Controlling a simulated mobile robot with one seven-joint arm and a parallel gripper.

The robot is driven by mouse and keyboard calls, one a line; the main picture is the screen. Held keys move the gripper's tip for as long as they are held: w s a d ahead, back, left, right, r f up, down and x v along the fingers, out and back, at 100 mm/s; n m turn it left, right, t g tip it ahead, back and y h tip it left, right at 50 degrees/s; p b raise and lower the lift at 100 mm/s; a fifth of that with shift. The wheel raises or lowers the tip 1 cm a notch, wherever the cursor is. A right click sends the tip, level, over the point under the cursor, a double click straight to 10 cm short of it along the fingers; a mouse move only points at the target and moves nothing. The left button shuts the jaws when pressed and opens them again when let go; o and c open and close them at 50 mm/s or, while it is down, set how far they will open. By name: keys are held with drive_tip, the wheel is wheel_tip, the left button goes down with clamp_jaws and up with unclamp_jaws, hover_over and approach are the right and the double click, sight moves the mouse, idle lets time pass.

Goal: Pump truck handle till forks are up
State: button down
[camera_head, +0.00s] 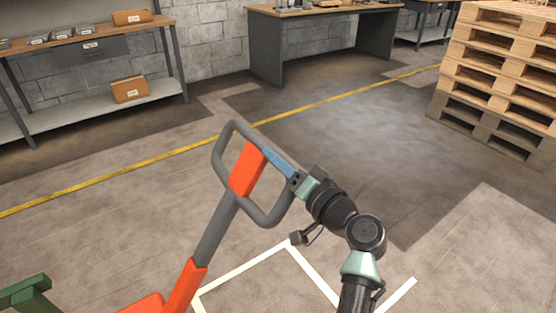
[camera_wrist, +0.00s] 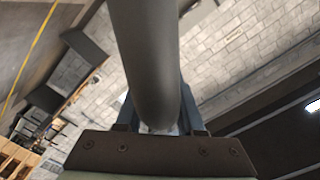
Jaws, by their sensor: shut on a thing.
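The truck handle (camera_head: 221,152) is a grey loop with an orange centre piece on a grey and orange shaft (camera_head: 213,232). It leans up and to the right in the head view. My gripper (camera_head: 275,158) is shut on the upper right part of the loop. In the wrist view the grey handle tube (camera_wrist: 145,60) runs between the two blue fingers of my gripper (camera_wrist: 160,122). Part of the orange truck body (camera_head: 145,304) shows at the bottom edge. The forks are not in view.
A shelf bench (camera_head: 88,45) with cartons stands at the left, and a grey workbench (camera_head: 264,48) at the back. Stacked wooden pallets (camera_head: 490,62) stand at the right. A green piece (camera_head: 30,293) is at lower left. The floor around the handle is clear.

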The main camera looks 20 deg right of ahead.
drive_tip(key=c, duration=0.9)
unclamp_jaws()
drive_tip(key=shift+s+d+f, duration=0.1)
drive_tip(key=shift+d+f, duration=0.05)
drive_tip(key=shift+f, duration=0.2)
drive_tip(key=o, duration=0.3)
drive_tip(key=shift+r, duration=0.2)
drive_tip(key=p+v, duration=0.1)
drive_tip(key=v, duration=1.2)
drive_tip(key=shift+r, duration=0.1)
